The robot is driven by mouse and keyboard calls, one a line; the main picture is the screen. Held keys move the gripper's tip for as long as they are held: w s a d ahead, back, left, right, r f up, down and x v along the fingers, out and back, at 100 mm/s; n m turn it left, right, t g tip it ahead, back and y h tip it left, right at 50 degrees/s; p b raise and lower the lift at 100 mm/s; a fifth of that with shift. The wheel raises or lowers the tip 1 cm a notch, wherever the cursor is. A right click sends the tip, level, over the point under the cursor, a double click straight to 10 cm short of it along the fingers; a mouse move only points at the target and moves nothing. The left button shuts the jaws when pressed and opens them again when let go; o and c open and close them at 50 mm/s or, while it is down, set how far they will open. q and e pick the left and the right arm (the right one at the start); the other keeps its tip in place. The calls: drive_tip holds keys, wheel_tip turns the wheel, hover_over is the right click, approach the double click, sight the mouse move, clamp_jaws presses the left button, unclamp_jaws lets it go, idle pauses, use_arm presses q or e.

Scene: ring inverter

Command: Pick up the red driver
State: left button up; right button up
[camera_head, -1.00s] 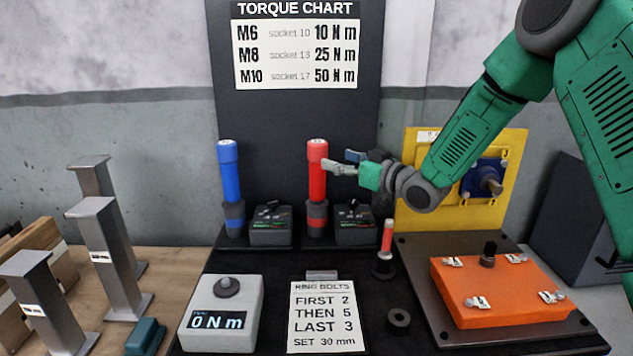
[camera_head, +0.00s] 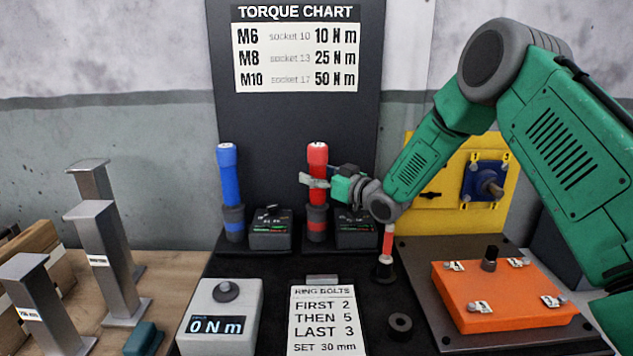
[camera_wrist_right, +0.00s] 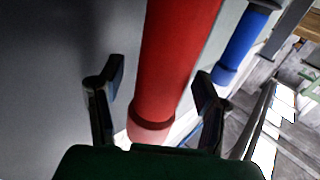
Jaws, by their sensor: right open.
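The red driver (camera_head: 317,156) stands upright on the black back shelf, in front of the dark chart panel, with a dark base. My right gripper (camera_head: 312,182) is at the driver's upper body, coming in from the right. In the right wrist view the red driver (camera_wrist_right: 172,62) runs between the two open fingers (camera_wrist_right: 155,98). I cannot tell whether either finger touches it. The blue driver (camera_head: 229,175) stands upright to the left; it also shows in the right wrist view (camera_wrist_right: 243,42). My left gripper is not in view.
Dark boxes (camera_head: 270,234) stand beside the drivers. A short red-handled tool (camera_head: 388,245) stands below my right arm. The torque meter (camera_head: 217,310), instruction card (camera_head: 325,318) and orange box (camera_head: 498,290) are in front. Grey metal posts (camera_head: 105,255) stand at left.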

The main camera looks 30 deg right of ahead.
drive_tip(key=shift+d, duration=0.15)
clamp_jaws()
drive_tip(key=shift+r, duration=0.1)
